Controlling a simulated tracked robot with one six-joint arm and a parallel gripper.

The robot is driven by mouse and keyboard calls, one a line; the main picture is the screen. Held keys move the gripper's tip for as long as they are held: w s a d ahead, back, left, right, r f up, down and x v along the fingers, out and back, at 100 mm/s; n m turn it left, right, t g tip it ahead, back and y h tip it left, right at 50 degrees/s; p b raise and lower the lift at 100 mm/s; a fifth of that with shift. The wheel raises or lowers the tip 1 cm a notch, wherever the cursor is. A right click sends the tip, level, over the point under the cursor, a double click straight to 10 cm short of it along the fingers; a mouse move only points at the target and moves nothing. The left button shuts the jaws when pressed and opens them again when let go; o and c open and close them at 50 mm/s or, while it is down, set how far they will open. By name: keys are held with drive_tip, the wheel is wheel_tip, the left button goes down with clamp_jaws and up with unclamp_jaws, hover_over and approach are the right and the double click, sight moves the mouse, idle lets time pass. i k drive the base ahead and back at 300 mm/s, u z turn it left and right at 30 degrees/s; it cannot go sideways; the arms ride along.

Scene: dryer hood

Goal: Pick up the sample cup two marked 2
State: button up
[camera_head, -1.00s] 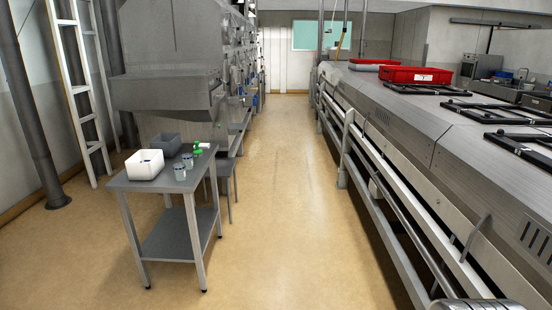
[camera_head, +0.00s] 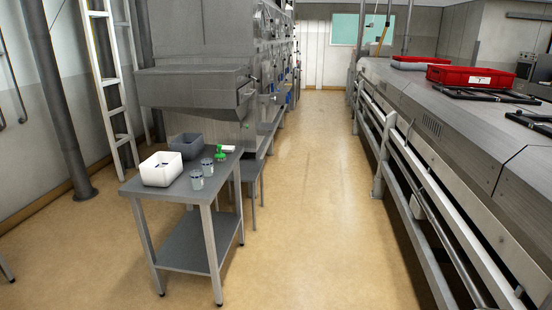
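Two small clear sample cups stand upright on a grey metal table (camera_head: 150,187) at the left. The nearer sample cup (camera_head: 197,180) is beside the white tub, and the other sample cup (camera_head: 207,166) is just behind it to the right. Both have a dark mark on the side, too small to read, so I cannot tell which is marked 2. My gripper is not in view.
The table also holds a white tub (camera_head: 161,177), a grey bin (camera_head: 186,140), a green object (camera_head: 220,153) and a small white item (camera_head: 228,148). A steel hood stands behind. The aisle floor (camera_head: 305,190) is clear. A long railed machine (camera_head: 440,130) lines the right.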

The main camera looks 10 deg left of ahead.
sight(208, 164)
drive_tip(key=i, duration=3.35)
drive_tip(key=u, duration=1.85)
